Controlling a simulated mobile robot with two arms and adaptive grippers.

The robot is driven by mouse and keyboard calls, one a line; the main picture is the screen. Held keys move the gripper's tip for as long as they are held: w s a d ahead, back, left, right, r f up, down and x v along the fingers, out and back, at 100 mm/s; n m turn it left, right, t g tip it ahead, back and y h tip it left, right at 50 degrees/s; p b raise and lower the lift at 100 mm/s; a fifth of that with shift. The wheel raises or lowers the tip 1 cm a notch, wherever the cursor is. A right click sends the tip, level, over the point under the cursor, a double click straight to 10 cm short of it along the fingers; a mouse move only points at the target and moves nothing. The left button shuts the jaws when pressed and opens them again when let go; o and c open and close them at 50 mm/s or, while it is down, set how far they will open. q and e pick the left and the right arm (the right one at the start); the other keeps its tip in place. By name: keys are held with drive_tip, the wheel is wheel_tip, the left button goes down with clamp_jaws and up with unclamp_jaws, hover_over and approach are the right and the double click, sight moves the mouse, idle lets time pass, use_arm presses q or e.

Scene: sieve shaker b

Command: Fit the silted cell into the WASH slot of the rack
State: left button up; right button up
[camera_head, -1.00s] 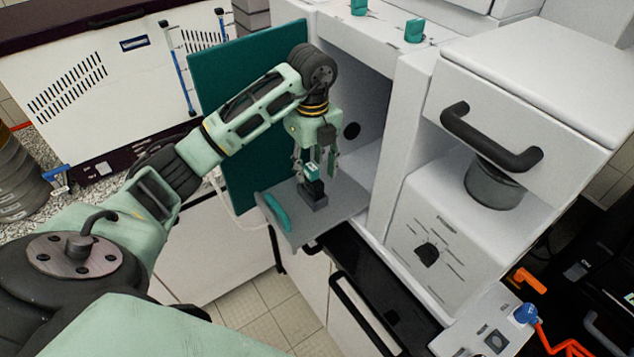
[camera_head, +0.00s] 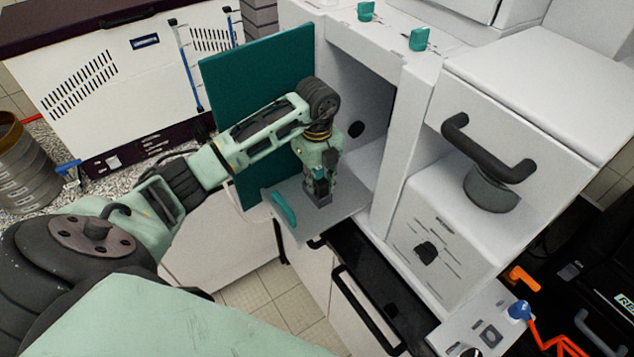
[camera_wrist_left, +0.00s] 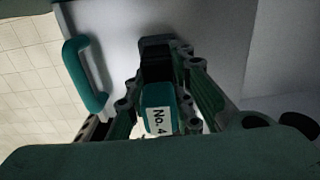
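A small cell with a teal top, a black body and a white "No. 4" label (camera_wrist_left: 158,121) stands in a grey block (camera_head: 319,200) on a grey shelf (camera_head: 345,208). The shelf lies at the mouth of an open white cabinet. My left gripper (camera_head: 320,182) points down over the cell, with its fingers on either side of it. In the left wrist view, the fingers (camera_wrist_left: 160,62) flank the cell closely; whether they press on it cannot be told. No silt or WASH marking is readable. My right gripper is not in view.
A teal handle (camera_head: 284,208) sits on the shelf's left edge, also in the left wrist view (camera_wrist_left: 84,76). A teal door panel (camera_head: 255,85) stands behind my left arm. The cabinet's side wall (camera_head: 400,140) is close on the right.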

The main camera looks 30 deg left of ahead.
sight(318, 170)
use_arm(q)
clamp_jaws()
drive_tip(key=shift+r, duration=0.1)
drive_tip(key=shift+r+b, duration=0.4)
drive_tip(key=r, duration=0.1)
drive_tip(key=r+b, duration=0.2)
drive_tip(key=shift+s+d+r, duration=0.15)
drive_tip(key=shift+s+d, duration=0.05)
drive_tip(key=shift+d, duration=0.1)
drive_tip(key=s+d+r+b, duration=0.1)
drive_tip(key=s+d+r, duration=0.5)
drive_tip(key=s+d, duration=0.1)
drive_tip(key=shift+s+d+r+b, duration=0.25)
drive_tip(key=shift+d+r+b, duration=0.1)
drive_tip(key=shift+d, duration=0.15)
